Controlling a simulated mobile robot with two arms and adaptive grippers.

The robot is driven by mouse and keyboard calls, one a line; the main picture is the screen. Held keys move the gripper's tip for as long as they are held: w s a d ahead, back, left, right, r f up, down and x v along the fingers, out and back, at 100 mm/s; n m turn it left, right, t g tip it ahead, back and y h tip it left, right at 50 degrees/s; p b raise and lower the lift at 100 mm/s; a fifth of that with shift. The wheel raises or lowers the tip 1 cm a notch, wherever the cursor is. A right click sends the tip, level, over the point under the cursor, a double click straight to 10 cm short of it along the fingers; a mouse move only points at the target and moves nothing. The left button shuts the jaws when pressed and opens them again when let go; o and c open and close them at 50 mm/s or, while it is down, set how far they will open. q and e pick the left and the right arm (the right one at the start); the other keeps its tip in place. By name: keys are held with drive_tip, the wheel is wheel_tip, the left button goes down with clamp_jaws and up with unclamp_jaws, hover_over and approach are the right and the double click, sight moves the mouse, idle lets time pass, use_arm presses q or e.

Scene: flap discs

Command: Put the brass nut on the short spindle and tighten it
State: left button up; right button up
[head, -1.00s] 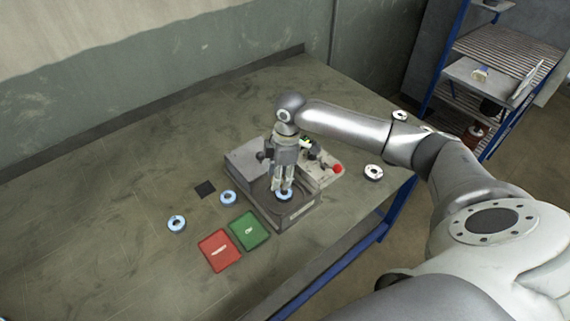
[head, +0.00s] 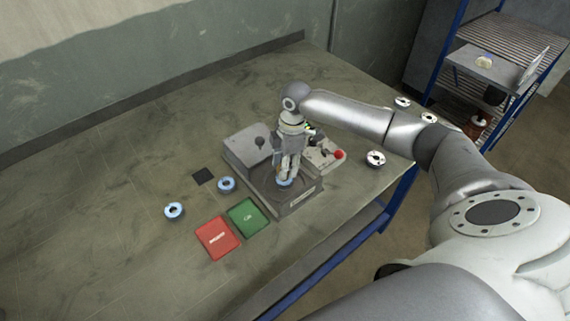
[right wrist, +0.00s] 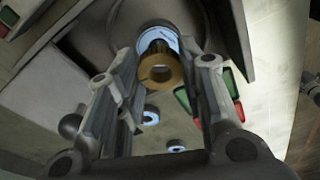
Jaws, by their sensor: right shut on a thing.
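My right gripper (head: 285,181) points down over the grey machine (head: 298,204) on the bench. In the right wrist view its fingers (right wrist: 165,74) are shut on the brass nut (right wrist: 161,85), a gold ring with a hole. A blue-rimmed flap disc (head: 282,185) sits on the machine just under the fingertips; it also shows behind the nut in the right wrist view (right wrist: 171,42). The short spindle is mostly hidden by the nut and fingers; I cannot tell how far the nut is onto it. My left gripper is out of view.
A red mat (head: 218,238) and a green mat (head: 248,217) lie in front. A red knob (head: 338,154) is on the right. The bench's left side is clear.

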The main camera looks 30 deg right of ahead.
drive_tip(key=shift+p, duration=0.35)
drive_tip(key=shift+f+p, duration=0.2)
drive_tip(key=shift+p, duration=0.15)
idle(0.8)
drive_tip(key=shift+f, duration=0.55)
idle(0.5)
drive_tip(key=shift+f, duration=0.35)
drive_tip(key=shift+f+b, duration=0.35)
drive_tip(key=shift+f, duration=0.2)
drive_tip(key=shift+r+m+p, duration=0.2)
drive_tip(key=shift+m+p, duration=0.3)
drive_tip(key=shift+p, duration=0.3)
drive_tip(key=m+p, duration=0.5)
drive_tip(key=shift+s+a+m+t+p, duration=0.1)
drive_tip(key=shift+s+m+t+p, duration=0.05)
drive_tip(key=shift+m+t+p, duration=0.2)
drive_tip(key=shift+f+m+h, duration=0.2)
drive_tip(key=shift+m+h, duration=0.1)
drive_tip(key=shift+m, duration=0.15)
drive_tip(key=m, duration=0.4)
